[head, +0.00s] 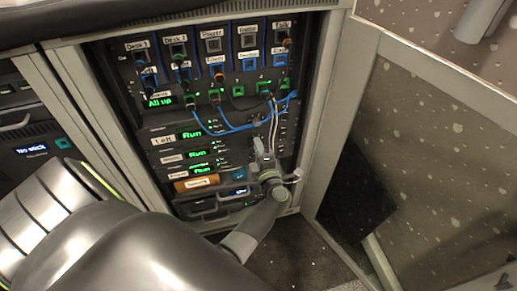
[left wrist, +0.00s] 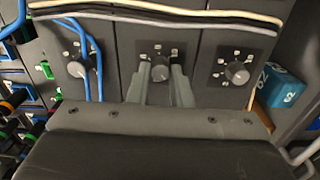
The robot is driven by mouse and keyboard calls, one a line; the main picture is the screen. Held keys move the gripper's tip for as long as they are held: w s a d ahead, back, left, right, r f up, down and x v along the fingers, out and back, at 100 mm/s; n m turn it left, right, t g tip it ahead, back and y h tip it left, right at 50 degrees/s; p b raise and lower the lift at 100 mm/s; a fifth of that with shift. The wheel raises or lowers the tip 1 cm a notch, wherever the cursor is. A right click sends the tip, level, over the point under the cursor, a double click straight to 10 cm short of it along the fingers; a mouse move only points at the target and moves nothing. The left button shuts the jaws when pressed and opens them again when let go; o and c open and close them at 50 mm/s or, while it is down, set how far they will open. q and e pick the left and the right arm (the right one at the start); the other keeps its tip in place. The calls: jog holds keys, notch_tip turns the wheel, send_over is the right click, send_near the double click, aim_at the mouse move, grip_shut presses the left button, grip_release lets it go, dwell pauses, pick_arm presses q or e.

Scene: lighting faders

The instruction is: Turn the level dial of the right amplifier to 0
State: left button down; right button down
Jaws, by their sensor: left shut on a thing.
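Stacked amplifier units with green Run displays fill the rack's lower part in the head view; the top one reads Left (head: 165,140). The other labels are too small to read, including any for the right amplifier. In the left wrist view three grey dials sit side by side: a left dial (left wrist: 77,69), a middle dial (left wrist: 160,73) and a right dial (left wrist: 237,72). My left gripper (left wrist: 160,84) is shut on the middle dial, one finger on each side. The dial's pointer direction is not clear. In the head view my left gripper (head: 263,158) covers the dials. My right gripper is not in view.
Blue patch cables (head: 235,128) hang just above the gripper, and two cross the left dial's panel. A teal block (left wrist: 283,86) stands beside the right dial. An open rack door (head: 385,130) stands to the right. Pale cables (left wrist: 160,15) run above the dials.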

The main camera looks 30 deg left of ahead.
pick_arm(q)
jog(key=shift+n, duration=0.3)
jog(key=c, duration=1.3)
grip_release()
